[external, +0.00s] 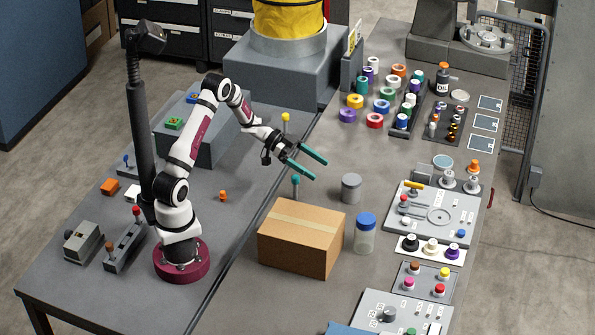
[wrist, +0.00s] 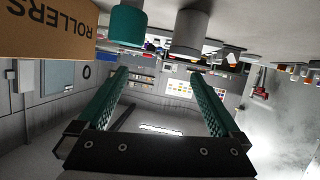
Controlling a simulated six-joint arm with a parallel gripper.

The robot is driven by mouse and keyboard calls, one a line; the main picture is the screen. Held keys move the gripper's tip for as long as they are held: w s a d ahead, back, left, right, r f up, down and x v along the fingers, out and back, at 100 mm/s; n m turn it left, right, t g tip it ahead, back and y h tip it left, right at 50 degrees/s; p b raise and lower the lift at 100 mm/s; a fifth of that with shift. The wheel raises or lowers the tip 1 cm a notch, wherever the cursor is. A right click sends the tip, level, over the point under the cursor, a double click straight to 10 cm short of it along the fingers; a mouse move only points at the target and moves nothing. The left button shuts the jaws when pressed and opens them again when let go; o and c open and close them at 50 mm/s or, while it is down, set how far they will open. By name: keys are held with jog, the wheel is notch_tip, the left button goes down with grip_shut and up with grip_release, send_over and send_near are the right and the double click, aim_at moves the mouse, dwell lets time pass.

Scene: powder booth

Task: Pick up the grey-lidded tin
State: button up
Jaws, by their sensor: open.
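The grey-lidded tin (external: 351,188) is a short grey cylinder standing upright on the table, behind the cardboard box and the blue-lidded jar. In the wrist view, which looks upside down, a grey cylinder that appears to be the tin (wrist: 187,32) shows at the top, beyond the fingertips and off their centre line. My gripper (external: 320,170) has teal fingers spread open, with nothing between them. It is up and to the left of the tin in the external view, apart from it. The open fingers also show in the wrist view (wrist: 158,73).
A cardboard box (external: 300,243) stands in front of the tin, with a blue-lidded jar (external: 365,235) beside it. A teal-topped post (external: 295,183) stands left of the tin; a teal top (wrist: 127,24) shows in the wrist view. Tape rolls (external: 375,120) lie farther back; control panels (external: 436,215) are right.

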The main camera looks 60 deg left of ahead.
aim_at(351, 189)
jog(key=w+a+f+t, duration=0.2)
jog(key=a, duration=0.1)
jog(key=shift+w+f+y, duration=0.1)
jog(key=shift+w+y, duration=0.05)
jog(key=shift+y, duration=0.15)
jog(key=x, duration=1.5)
jog(key=shift+d, duration=0.3)
jog(key=c, duration=1.5)
